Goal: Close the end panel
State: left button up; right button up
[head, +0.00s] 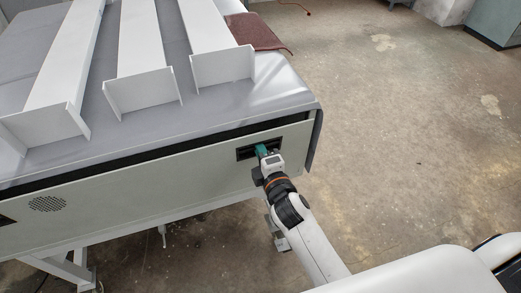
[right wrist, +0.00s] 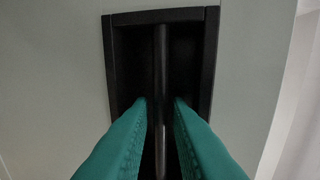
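The end panel (head: 120,192) is a long, pale grey-green panel on the near side of the machine. A dark gap runs along its top edge, below the grey cover. Near its right end is a black recessed handle (head: 245,154). My right gripper (head: 263,150) is at this handle. In the right wrist view, its green fingertips (right wrist: 160,103) reach into the recess (right wrist: 187,15). They stand on either side of the dark handle bar (right wrist: 160,60), with small gaps showing, so the gripper looks open around it. My left gripper is not in view.
Several white metal channel beams (head: 138,50) lie on the grey-covered machine top (head: 160,122). A dark red sheet (head: 258,32) lies at the back right. A round vent (head: 47,204) and another dark recess (head: 5,220) show on the panel's left. The concrete floor (head: 400,150) on the right is clear.

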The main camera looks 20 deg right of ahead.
grip_shut()
jog(key=shift+w+r+p, duration=0.25)
jog(key=shift+w+p, duration=0.15)
jog(key=shift+w, duration=0.95)
jog(key=shift+c, duration=0.3)
grip_release()
jog(key=shift+o, duration=0.3)
jog(key=shift+f, duration=0.1)
jog(key=s+r, duration=0.1)
jog(key=s, duration=1.1)
jog(key=shift+d, duration=0.2)
jog(key=shift+w, duration=0.1)
